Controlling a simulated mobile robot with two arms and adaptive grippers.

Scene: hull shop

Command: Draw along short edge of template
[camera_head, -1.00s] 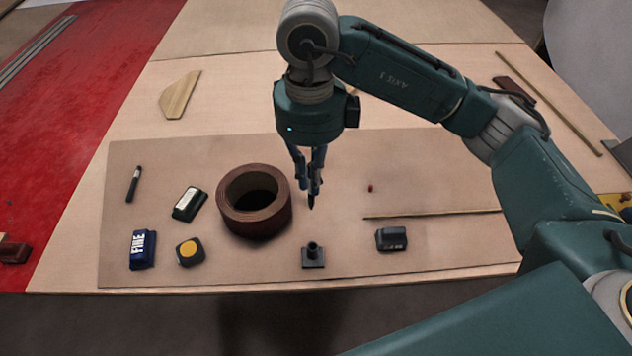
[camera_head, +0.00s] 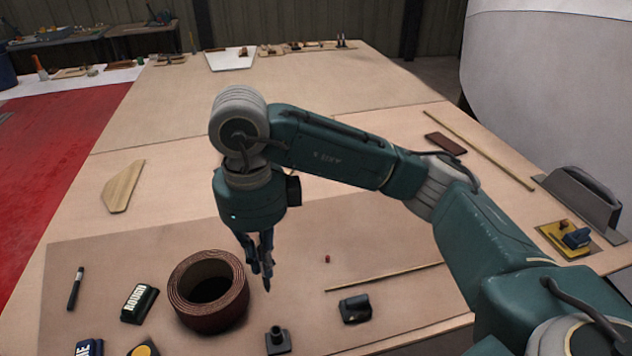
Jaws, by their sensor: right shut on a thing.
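The template is probably the pale wooden piece (camera_head: 123,187) with slanted edges, lying flat at the left of the table, well away from my gripper. My right gripper (camera_head: 261,262) points down just right of a brown coiled roll, shut on a slim dark pointed tool (camera_head: 267,284). Most of the tool is hidden by the fingers. I cannot tell whether its tip touches the brown sheet (camera_head: 370,230) below. My left gripper is out of view.
The coiled roll (camera_head: 208,291) stands left of my gripper. A black pen (camera_head: 76,288), a block marked ROUGH (camera_head: 139,303), a dark stand (camera_head: 277,340), a black block (camera_head: 355,309) and a thin strip (camera_head: 385,277) lie around. The far tabletop (camera_head: 300,85) is mostly clear.

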